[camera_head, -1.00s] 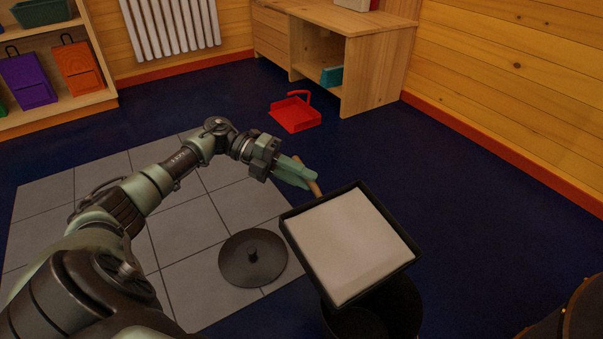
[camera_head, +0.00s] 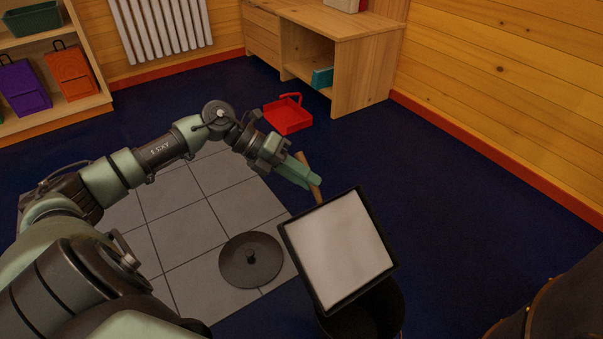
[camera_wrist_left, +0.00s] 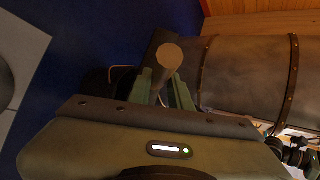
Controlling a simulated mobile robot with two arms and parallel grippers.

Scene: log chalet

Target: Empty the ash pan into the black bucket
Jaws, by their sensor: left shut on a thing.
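The ash pan (camera_head: 289,255) is a square black tray with a pale grey-white layer of ash (camera_head: 340,250) across its inside. My left gripper (camera_head: 311,180) is shut on its wooden handle (camera_head: 315,190), whose round end also shows between the fingers in the left wrist view (camera_wrist_left: 168,55). The pan is tilted and hangs above the black bucket (camera_head: 385,312), hiding much of its mouth. I see no ash falling. The bucket's inside looks dark. My right gripper is out of view.
A round dark lid (camera_head: 251,262) with a knob lies on grey floor tiles (camera_head: 215,210), left of the bucket. A red dustpan (camera_head: 288,117) lies on the blue floor near a wooden desk (camera_head: 365,65). Shelves (camera_head: 75,115) stand at the far left.

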